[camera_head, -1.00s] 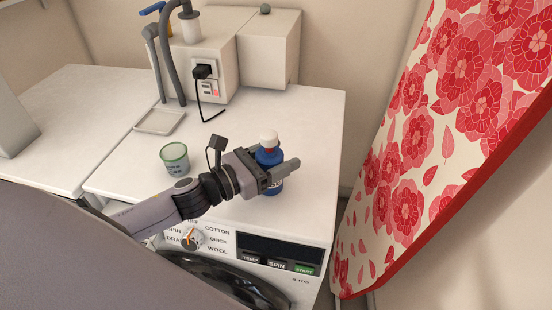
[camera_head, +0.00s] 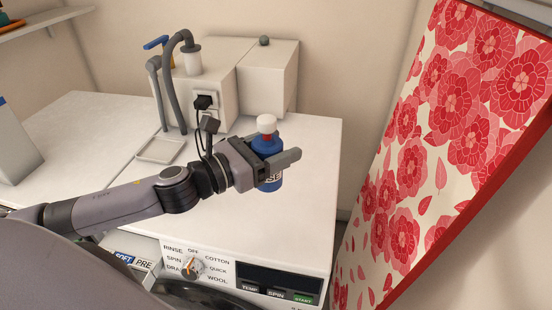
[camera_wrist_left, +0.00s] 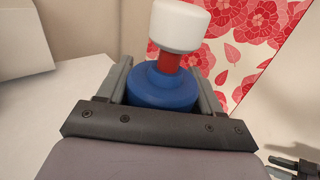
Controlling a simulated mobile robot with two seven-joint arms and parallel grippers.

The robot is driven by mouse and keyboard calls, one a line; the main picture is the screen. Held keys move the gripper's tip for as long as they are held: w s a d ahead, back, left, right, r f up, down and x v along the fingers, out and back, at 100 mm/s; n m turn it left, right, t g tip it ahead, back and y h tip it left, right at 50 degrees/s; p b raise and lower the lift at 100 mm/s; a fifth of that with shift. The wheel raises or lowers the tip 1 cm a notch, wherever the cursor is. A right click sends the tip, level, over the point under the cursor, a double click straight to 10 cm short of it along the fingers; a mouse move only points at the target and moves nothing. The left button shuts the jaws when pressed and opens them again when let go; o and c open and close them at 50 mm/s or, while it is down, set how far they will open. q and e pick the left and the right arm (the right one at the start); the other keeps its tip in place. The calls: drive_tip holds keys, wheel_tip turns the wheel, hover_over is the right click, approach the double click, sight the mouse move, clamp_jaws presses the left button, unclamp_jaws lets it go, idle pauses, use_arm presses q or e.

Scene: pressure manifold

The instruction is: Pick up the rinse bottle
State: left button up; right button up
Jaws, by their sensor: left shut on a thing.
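The rinse bottle (camera_head: 269,146) is blue with a red neck and a white cap, and it stands upright in my left gripper (camera_head: 278,166). The gripper is shut on its body, one finger on each side, and appears to hold it above the white washer top (camera_head: 300,215). The left wrist view shows the bottle's blue shoulder (camera_wrist_left: 163,86) between the fingers. The lower body is partly hidden by the gripper. A dark pronged part shows at the bottom right of the left wrist view, perhaps my right gripper (camera_wrist_left: 295,166); its state is unclear.
A white box unit with hoses (camera_head: 205,85) and a plug stands at the back. A red floral ironing board (camera_head: 440,130) stands close on the right. The washer top right of the bottle is clear.

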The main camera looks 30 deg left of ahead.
use_arm(q)
wheel_tip(320, 180, up, 5)
drive_tip(key=shift+f+p, duration=0.15)
drive_tip(key=shift+p, duration=0.15)
drive_tip(key=shift+r, duration=1.95)
use_arm(e)
drive_tip(key=shift+r, duration=0.5)
drive_tip(key=shift+a+f, duration=0.1)
